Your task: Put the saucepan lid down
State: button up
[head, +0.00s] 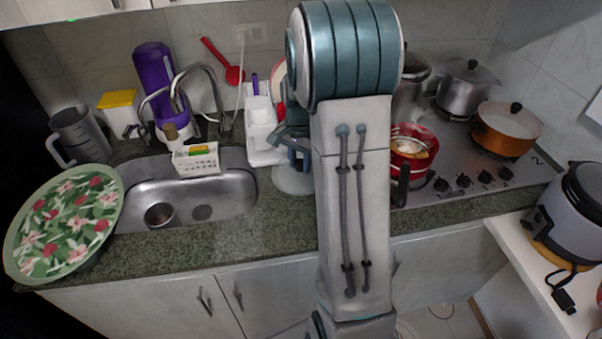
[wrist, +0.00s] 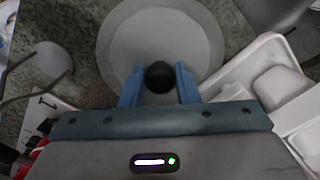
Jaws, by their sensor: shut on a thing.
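The saucepan lid (wrist: 160,32) is a round grey disc with a black knob (wrist: 159,76), seen in the wrist view. My gripper (wrist: 159,86) is shut on the knob, with one blue finger on each side. In the head view, my gripper (head: 292,152) is partly hidden by my arm, and the pale lid (head: 292,183) shows just under it, right of the sink. I cannot tell whether the lid touches the counter. An uncovered red saucepan (head: 425,135) with food in it sits on the stove, partly behind my arm.
A white dish rack (head: 261,130) stands close by the lid. The sink (head: 190,200) is to the left, with a small white basket (head: 196,161) at its back edge. A lidded orange pot (head: 506,132) is on the stove. The counter front (head: 275,240) is clear.

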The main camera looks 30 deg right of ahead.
aim_at(300, 172)
jog(key=shift+f, duration=1.95)
jog(key=shift+f, duration=0.15)
jog(key=o, duration=1.1)
jog(key=shift+c, duration=0.2)
